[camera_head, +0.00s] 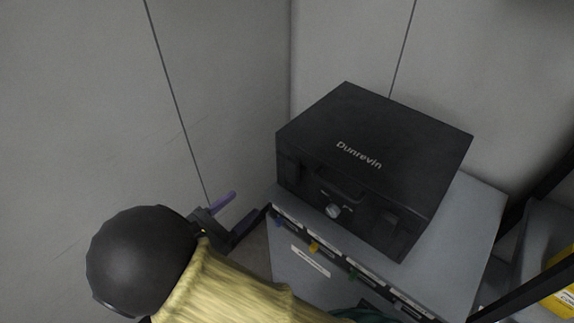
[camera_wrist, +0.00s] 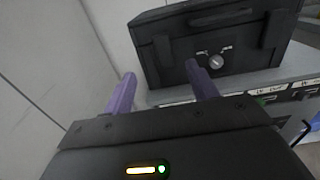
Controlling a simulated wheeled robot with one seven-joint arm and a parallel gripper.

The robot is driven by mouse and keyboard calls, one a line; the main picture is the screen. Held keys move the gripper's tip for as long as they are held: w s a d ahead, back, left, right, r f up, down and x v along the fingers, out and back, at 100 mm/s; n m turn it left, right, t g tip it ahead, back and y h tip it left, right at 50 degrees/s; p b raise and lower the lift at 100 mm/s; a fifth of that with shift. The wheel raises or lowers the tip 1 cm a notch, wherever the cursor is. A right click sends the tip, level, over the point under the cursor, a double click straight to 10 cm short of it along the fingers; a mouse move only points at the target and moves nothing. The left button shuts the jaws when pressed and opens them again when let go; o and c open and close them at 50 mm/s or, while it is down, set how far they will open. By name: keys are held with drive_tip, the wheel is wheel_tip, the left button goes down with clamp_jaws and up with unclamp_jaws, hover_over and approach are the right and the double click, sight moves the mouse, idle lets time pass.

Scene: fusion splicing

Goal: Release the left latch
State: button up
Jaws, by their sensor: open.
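A black case (camera_head: 375,135) marked "Dunrevin" stands closed on a grey cabinet. Its front has a left latch (camera_head: 289,171), a right latch (camera_head: 387,228) and a round knob (camera_head: 333,211) between them. In the wrist view the left latch (camera_wrist: 163,48) is a dark shape on the case front, between my fingertips in the picture, and the knob (camera_wrist: 216,62) is right of them. My gripper (camera_wrist: 160,72) is open and empty, with purple fingers apart. In the head view my gripper (camera_head: 238,214) is left of the case, clear of it. Dark shading hides the latch's exact position.
The grey cabinet top (camera_head: 455,225) has free room right of the case. Coloured tabs and labels (camera_head: 313,247) line its front edge. Grey wall panels (camera_head: 80,100) stand left and behind. A yellow object (camera_head: 562,285) sits at far right beside a black frame.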

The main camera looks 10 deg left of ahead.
sight(291, 163)
drive_tip(key=p+x, duration=0.1)
drive_tip(key=x, duration=1.6)
drive_tip(key=shift+d, duration=0.1)
drive_tip(key=shift+c, duration=0.5)
clamp_jaws()
